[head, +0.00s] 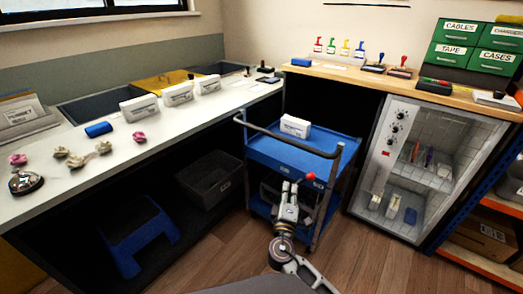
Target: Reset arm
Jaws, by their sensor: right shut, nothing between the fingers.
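My right arm comes in at the bottom centre. My right gripper (290,187) points up and away in front of the blue cart (290,162). Its fingers look closed, with nothing seen between them. It overlaps the cart's lower part in the picture; I cannot tell how near it is. My left gripper is not in view.
The cart has a dark handle and a white labelled box (295,126) on top. A pale counter (200,117) with boxes runs along the left. A wooden counter (350,76) and a glass-fronted cabinet (415,170) stand right. A blue step stool (140,235) sits under the left counter.

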